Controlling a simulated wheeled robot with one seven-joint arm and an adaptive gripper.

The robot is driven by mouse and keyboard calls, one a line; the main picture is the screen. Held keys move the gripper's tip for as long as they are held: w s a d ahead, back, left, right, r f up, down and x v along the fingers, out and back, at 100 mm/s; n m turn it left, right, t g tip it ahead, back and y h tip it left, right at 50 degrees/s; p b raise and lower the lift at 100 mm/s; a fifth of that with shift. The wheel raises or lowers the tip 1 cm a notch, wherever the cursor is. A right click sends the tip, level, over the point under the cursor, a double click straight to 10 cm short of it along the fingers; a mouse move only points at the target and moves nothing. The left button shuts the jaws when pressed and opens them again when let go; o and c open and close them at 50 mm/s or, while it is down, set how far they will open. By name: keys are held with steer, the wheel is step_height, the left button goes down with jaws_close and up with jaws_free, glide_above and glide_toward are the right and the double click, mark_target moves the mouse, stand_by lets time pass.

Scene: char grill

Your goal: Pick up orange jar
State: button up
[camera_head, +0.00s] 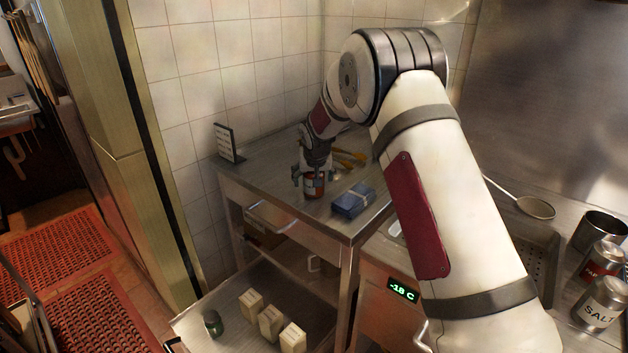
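The orange jar (313,187) stands upright on the metal counter (268,167), near its front edge. It is small and reddish-orange, with a lighter band that may be a label. My gripper (309,181) points down over the jar from above. Its fingers are spread, one on the left side of the jar and one on the right. I cannot tell whether the fingers touch the jar. The top of the jar is hidden by my gripper.
Orange-yellow utensils (349,158) lie behind. A small dark sign (228,143) stands at the back left. Below, an open drawer (240,333) holds pale boxes and a green jar (212,322). Tiled wall (240,70) closes the back.

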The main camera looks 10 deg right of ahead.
steer(key=c, duration=1.6)
